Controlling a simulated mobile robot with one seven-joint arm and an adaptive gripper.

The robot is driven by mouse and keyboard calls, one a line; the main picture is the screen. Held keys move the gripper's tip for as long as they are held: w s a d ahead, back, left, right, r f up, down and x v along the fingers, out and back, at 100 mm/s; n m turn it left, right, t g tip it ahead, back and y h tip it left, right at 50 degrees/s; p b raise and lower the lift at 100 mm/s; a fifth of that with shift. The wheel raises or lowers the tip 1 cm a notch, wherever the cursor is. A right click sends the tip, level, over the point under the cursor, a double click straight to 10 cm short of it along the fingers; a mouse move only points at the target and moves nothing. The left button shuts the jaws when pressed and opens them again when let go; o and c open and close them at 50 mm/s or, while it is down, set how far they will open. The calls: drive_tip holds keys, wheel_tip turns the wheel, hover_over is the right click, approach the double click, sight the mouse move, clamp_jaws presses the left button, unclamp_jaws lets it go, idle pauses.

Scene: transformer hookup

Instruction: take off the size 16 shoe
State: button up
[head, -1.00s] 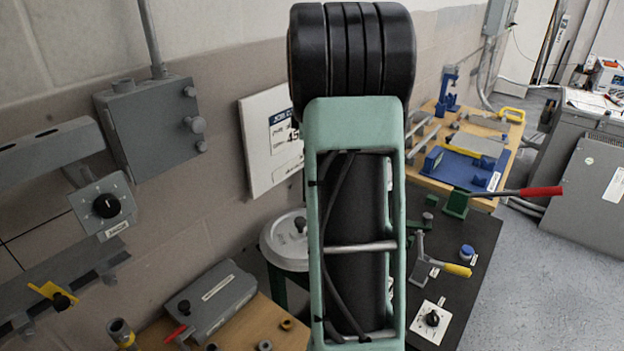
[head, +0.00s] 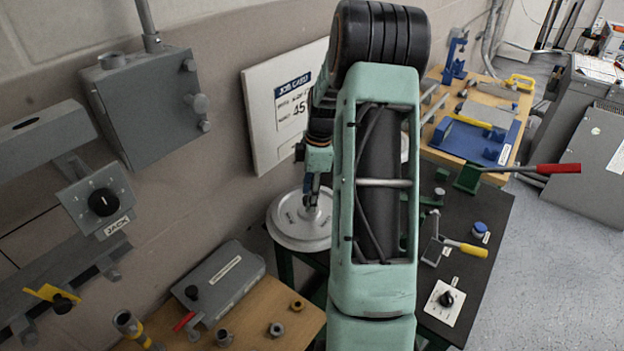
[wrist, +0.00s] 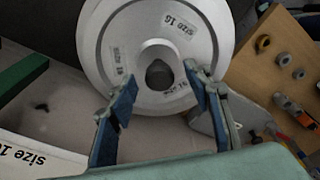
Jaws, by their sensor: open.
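The size 16 shoe is a round light-grey disc (head: 292,238) lying flat at the left end of the dark bench. In the wrist view the disc (wrist: 110,45) carries a "size 16" label and has a raised knob (wrist: 158,62) at its centre. My gripper (head: 311,203) is above the disc's centre, pointing down. In the wrist view my gripper (wrist: 163,95) is open, with one blue finger on each side just short of the knob. Whether the fingertips touch anything cannot be told. My arm hides part of the disc's right side in the head view.
A wooden table (head: 255,325) with a grey box (head: 218,282) and small rings is at front left. The dark bench (head: 480,215) holds a red-handled lever (head: 530,168), a yellow-handled clamp (head: 465,247) and a dial plate (head: 445,300). A job card board (head: 270,115) is on the wall behind.

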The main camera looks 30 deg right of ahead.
drive_tip(key=shift+a+f, duration=0.1)
drive_tip(key=shift+f, duration=1.2)
drive_tip(key=shift+c, duration=0.5)
drive_tip(key=shift+w+r, duration=0.1)
clamp_jaws()
